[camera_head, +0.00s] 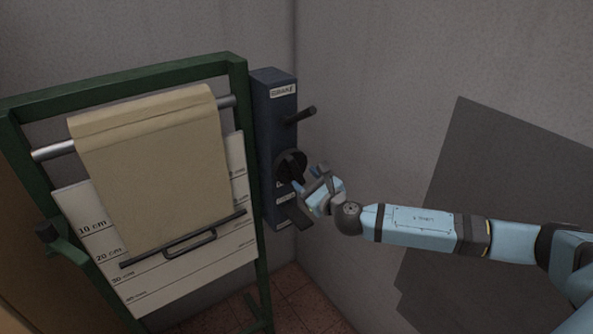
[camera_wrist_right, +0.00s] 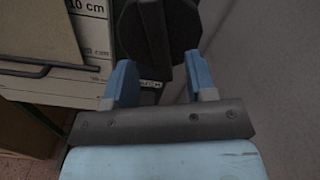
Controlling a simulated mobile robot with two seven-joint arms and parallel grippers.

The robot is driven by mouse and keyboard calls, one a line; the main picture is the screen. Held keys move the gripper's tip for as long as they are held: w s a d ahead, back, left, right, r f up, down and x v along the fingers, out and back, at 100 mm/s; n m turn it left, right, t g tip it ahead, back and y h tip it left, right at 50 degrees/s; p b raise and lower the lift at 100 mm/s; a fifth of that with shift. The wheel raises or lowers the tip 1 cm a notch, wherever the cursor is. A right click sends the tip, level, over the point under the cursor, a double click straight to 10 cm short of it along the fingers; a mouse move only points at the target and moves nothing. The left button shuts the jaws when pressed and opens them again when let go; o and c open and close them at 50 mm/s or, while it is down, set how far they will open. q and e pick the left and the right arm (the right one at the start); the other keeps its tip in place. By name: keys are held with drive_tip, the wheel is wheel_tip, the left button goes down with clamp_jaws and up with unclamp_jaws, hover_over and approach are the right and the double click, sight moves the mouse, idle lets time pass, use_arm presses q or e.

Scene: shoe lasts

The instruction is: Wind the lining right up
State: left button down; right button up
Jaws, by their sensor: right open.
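The tan lining (camera_head: 155,160) hangs from a metal roller (camera_head: 55,150) in a green frame. Its lower edge carries a dark bar with a handle (camera_head: 190,243), near the 20 and 30 cm lines of the white scale board (camera_head: 190,270). A dark round knob (camera_head: 290,166) sits on the blue box (camera_head: 275,110) right of the frame. My right gripper (camera_head: 312,184) is open beside the knob. In the right wrist view the knob (camera_wrist_right: 158,30) lies just ahead of and between the open blue fingers (camera_wrist_right: 160,70); contact is not clear. My left gripper is out of view.
A dark lever (camera_head: 301,115) sticks out of the blue box above the knob, below a label that seems to read BRAKE. Grey walls stand close behind; tiled floor shows below.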

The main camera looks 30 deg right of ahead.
sight(299, 173)
drive_tip(key=shift+w, duration=0.15)
drive_tip(key=shift+w, duration=0.15)
drive_tip(key=shift+w+a, duration=0.1)
drive_tip(key=shift+w, duration=0.7)
drive_tip(key=shift+w+a, duration=0.1)
drive_tip(key=shift+w, duration=0.9)
idle(0.7)
drive_tip(key=shift+s, duration=0.25)
drive_tip(key=shift+c, duration=0.2)
